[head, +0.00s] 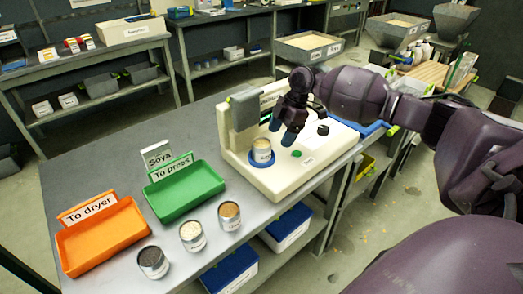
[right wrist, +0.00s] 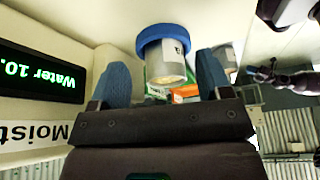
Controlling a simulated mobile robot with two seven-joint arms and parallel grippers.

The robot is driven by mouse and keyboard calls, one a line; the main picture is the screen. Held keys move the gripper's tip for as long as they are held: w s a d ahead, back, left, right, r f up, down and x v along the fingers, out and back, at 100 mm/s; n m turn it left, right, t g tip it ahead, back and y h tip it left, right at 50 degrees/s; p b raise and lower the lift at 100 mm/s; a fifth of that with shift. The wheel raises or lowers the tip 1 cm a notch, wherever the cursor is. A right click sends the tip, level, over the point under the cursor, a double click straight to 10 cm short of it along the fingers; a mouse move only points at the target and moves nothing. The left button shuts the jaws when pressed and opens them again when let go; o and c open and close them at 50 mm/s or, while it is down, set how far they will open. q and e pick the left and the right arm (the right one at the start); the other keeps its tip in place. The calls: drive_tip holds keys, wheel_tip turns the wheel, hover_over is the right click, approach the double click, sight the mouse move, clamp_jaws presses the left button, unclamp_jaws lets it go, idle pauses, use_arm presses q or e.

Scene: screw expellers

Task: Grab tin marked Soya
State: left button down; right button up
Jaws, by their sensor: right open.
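A tin with pale contents (head: 262,152) stands upright in the blue ring (head: 251,164) of the cream moisture meter. Its label is too small to read. My right gripper (head: 281,130) is open and empty, just right of and above this tin. In the right wrist view the tin (right wrist: 165,66) and its blue ring (right wrist: 158,34) show between and beyond the two blue fingers. Three more tins stand at the table's front: dark contents (head: 153,263), white contents (head: 193,237) and tan contents (head: 229,216). A "Soya" sign (head: 158,154) stands behind the green tray.
The green "To press" tray (head: 203,197) and orange "To dryer" tray (head: 118,247) lie left on the grey table. The cream meter (head: 285,178) has an upright grey block (head: 244,109) close behind the tin. Its display (right wrist: 40,72) reads "Water 10." in the right wrist view.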

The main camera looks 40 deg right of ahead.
sight(263, 142)
drive_tip(key=a, duration=0.2)
drive_tip(key=w+a, duration=0.1)
drive_tip(key=a, duration=0.1)
drive_tip(key=shift+a, duration=0.4)
drive_tip(key=shift+x, duration=1.15)
drive_tip(key=shift+w+a+f, duration=0.1)
drive_tip(key=shift+a+f, duration=0.15)
drive_tip(key=shift+f, duration=0.1)
drive_tip(key=shift+c, duration=0.3)
drive_tip(key=c, duration=0.7)
drive_tip(key=shift+c, duration=0.2)
drive_tip(key=shift+r, duration=0.1)
